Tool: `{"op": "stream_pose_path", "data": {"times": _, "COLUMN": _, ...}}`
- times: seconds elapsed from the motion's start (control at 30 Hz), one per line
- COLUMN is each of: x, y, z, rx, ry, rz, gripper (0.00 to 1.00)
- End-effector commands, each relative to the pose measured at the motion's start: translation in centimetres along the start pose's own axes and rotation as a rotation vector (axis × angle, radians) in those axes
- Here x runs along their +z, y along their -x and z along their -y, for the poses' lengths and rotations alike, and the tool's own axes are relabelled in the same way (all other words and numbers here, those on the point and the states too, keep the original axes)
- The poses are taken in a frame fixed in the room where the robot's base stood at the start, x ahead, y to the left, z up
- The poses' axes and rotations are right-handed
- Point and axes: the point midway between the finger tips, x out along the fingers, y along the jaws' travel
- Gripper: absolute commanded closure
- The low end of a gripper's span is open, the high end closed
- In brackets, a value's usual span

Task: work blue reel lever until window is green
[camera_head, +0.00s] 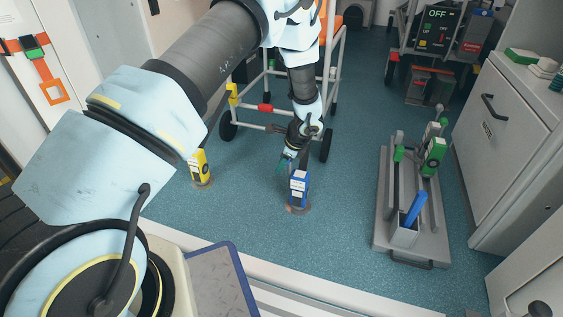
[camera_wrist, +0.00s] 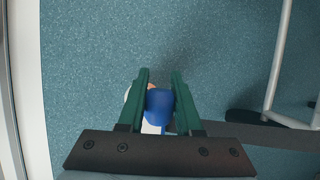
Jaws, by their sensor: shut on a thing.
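The blue reel (camera_head: 299,187) stands on the floor on a round brown base, in the middle of the head view. It has a blue body with white patches; I cannot make out its window or the window's colour. My gripper (camera_head: 282,164) is at its upper left, pointing down. In the wrist view my gripper (camera_wrist: 160,74) has its two green fingers on either side of a rounded blue lever (camera_wrist: 159,103) and is shut on it. Pale parts beside and below the lever show there, partly hidden by the fingers and the gripper's dark bar.
A yellow reel (camera_head: 200,167) stands to the left. A wheeled frame (camera_head: 337,75) is close behind my gripper; its tube (camera_wrist: 279,60) shows at the right of the wrist view. A grey stand (camera_head: 430,215) with green parts and a blue handle is at the right, by a cabinet (camera_head: 507,125).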

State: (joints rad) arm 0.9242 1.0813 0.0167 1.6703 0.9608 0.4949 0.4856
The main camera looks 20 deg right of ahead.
Motion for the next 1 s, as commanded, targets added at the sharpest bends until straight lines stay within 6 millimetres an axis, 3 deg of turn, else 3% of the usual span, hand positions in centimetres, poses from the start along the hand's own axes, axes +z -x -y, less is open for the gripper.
{"op": "stream_pose_path", "data": {"times": 1.0, "x": -0.16, "y": -0.10, "z": -0.53, "rx": -0.056, "ry": 0.019, "rz": 0.002, "gripper": 1.00}}
